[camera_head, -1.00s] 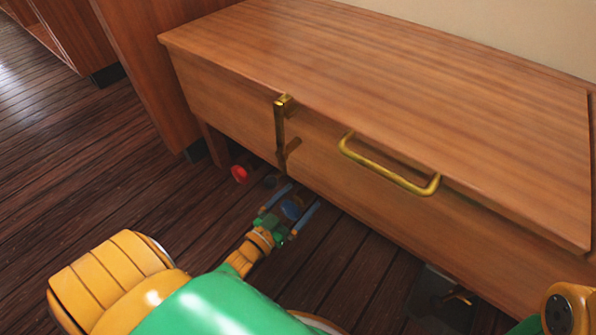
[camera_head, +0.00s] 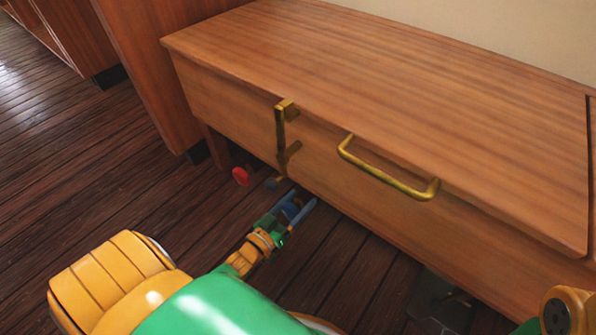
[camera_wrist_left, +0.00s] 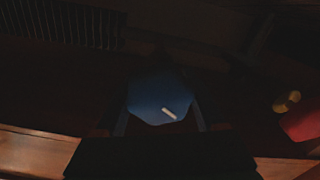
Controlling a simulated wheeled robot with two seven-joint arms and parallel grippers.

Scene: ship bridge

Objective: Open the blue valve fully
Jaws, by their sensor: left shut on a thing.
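The blue valve (camera_head: 291,209) sits low under the front of the wooden bench, close to the dark floor. My left gripper (camera_head: 294,207) reaches in from the lower left and is shut on it, one finger on each side. In the left wrist view the blue valve (camera_wrist_left: 158,92) fills the middle, with a short white mark on its face; the fingers of my left gripper (camera_wrist_left: 160,120) show at its two sides. That view is dark, so the exact contact is hard to see.
The wooden bench (camera_head: 400,75) overhangs the valve. A brass handle (camera_head: 385,172) and an upright brass latch (camera_head: 281,135) stick out from its front. A red valve (camera_head: 241,176) is left of the blue one and also shows in the wrist view (camera_wrist_left: 300,122). Floor at left is clear.

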